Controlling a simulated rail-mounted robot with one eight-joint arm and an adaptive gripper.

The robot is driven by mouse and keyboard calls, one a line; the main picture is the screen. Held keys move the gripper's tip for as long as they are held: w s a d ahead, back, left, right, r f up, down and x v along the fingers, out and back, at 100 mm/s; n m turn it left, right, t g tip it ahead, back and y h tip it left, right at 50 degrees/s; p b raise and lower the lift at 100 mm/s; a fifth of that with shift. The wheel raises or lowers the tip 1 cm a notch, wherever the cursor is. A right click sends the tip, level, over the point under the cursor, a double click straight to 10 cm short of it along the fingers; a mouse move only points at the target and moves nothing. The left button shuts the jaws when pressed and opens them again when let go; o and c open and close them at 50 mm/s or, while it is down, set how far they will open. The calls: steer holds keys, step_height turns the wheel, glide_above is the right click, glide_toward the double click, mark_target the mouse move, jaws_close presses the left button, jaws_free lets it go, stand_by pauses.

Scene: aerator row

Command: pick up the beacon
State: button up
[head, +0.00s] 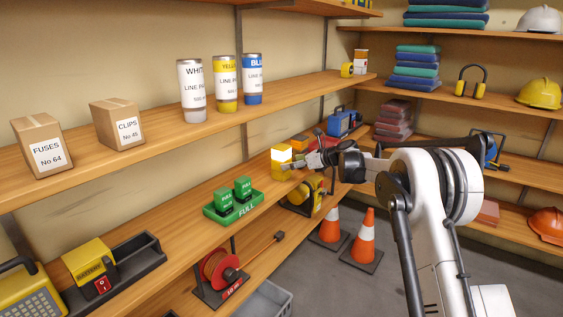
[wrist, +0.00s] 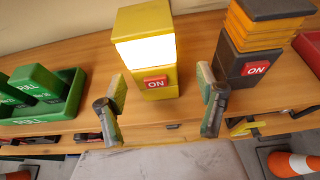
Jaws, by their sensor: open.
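A yellow block-shaped unit (wrist: 147,50) with a brightly lit white band and a red ON label stands on the shelf, just ahead of my gripper in the wrist view. It also shows in the head view (head: 281,155), left of the gripper tip. A dark unit (wrist: 252,65) with a ribbed orange upper part and a red ON label stands to its right. The pictures do not name either one as the beacon. My gripper (wrist: 162,97) is open and empty, its fingers apart on either side of the yellow unit's lower front. I cannot tell whether they touch it.
A green FULL tray (head: 214,216) with green packs stands left of the yellow unit. A blue case (head: 344,121) stands farther back. The shelf above (head: 222,116) runs over this area. Orange cones (head: 367,232) stand on the floor below.

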steer(key=shift+s+x, duration=0.15)
steer(key=shift+x, duration=1.25)
steer(key=shift+s+x, duration=0.2)
steer(key=shift+x, duration=1.2)
steer(key=shift+a, duration=0.15)
steer(key=shift+c, duration=0.5)
jaws_close()
